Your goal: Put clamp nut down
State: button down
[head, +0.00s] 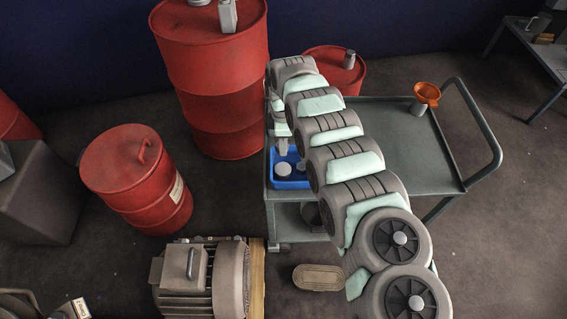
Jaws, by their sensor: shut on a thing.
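My gripper (283,150) points down over the left part of a small blue tray (289,184) on the grey cart. It is shut on the clamp nut, but its fingertips are small and partly hidden by my arm, so the grip is hard to make out. A pale grey round piece (283,170) shows just under the fingers, inside the tray's outline. I cannot tell whether this is the held nut or whether it touches the tray floor. Another small grey piece (301,166) shows beside it, partly covered by my arm.
The cart's top (394,145) is mostly clear to the right of my arm, with an orange funnel (427,94) near its far right corner. Red drums (212,75) stand behind and a smaller red drum (137,180) stands left. A grey motor (200,278) sits in front.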

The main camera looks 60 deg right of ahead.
aim_at(283, 166)
notch_tip(283, 166, down, 10)
jog(key=b, duration=0.4)
jog(key=shift+r, duration=0.1)
jog(key=shift+f, duration=0.25)
jog(key=c, duration=0.9)
grip_release()
jog(key=shift+r, duration=0.1)
notch_tip(283, 166, up, 12)
jog(key=p, duration=0.5)
jog(key=shift+r, duration=0.15)
